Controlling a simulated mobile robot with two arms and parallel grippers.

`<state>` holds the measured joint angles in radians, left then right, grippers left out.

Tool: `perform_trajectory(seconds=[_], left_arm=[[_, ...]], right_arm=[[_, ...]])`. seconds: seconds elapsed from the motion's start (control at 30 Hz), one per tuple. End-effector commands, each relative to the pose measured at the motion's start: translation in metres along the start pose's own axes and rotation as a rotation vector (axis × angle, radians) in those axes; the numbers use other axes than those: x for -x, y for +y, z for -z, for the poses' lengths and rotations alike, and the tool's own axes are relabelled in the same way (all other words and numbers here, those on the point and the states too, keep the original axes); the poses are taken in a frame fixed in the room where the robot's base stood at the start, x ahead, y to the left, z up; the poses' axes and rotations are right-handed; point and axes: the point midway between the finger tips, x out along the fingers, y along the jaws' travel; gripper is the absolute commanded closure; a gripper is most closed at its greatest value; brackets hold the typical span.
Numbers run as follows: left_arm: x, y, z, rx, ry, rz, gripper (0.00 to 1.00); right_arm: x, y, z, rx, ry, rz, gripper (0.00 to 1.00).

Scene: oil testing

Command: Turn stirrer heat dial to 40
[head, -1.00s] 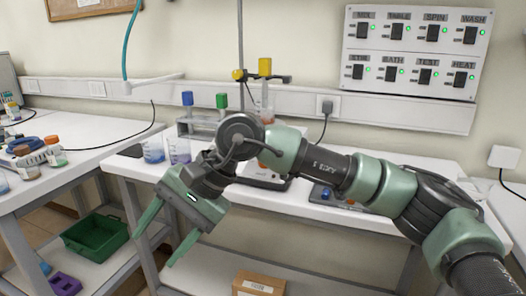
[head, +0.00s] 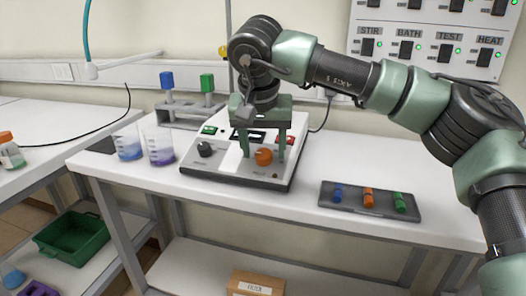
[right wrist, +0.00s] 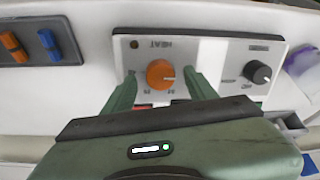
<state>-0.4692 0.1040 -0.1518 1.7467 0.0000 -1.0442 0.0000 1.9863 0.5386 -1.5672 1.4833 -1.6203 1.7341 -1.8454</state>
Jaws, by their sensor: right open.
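The stirrer (head: 228,175) is a white and grey box on the bench, with a black knob (head: 205,149) on the left and an orange heat dial (head: 264,157) on the right of its front panel. My right gripper (head: 263,153) is open and points down over the panel, one finger on either side of the orange dial. In the right wrist view, the orange dial (right wrist: 160,73) sits between the two fingertips (right wrist: 160,72) with gaps at both sides, beneath an upside-down HEAT label (right wrist: 158,44). The dial's exact setting is too small to read. My left gripper is out of view.
Two beakers (head: 161,148) with coloured liquid stand just left of the stirrer. A rack (head: 190,118) with blue- and green-capped items is behind them. A dark tray (head: 340,206) with small coloured vials lies to the right. Bench space lies between stirrer and tray.

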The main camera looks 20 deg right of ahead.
Motion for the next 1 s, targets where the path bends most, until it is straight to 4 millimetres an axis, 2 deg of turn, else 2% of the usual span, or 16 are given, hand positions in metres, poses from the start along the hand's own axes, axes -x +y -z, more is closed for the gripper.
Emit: perform_trajectory(seconds=[0.1, 0.37, 0.57, 0.6, 1.0], left_arm=[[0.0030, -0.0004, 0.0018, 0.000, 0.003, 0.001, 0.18], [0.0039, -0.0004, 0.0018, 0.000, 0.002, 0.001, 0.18], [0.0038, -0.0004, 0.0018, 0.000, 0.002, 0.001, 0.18], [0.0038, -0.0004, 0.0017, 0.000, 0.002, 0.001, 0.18], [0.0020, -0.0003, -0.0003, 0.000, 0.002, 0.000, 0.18]], right_arm=[[-0.0071, -0.0004, -0.0001, 0.001, 0.001, 0.002, 0.43], [-0.0085, -0.0005, -0.0001, 0.001, 0.001, 0.002, 0.43], [-0.0083, -0.0006, -0.0002, 0.001, 0.001, 0.002, 0.96], [-0.0082, -0.0006, -0.0002, 0.001, 0.001, 0.002, 1.00], [-0.0080, -0.0009, -0.0004, -0.075, 0.003, -0.002, 1.00]])
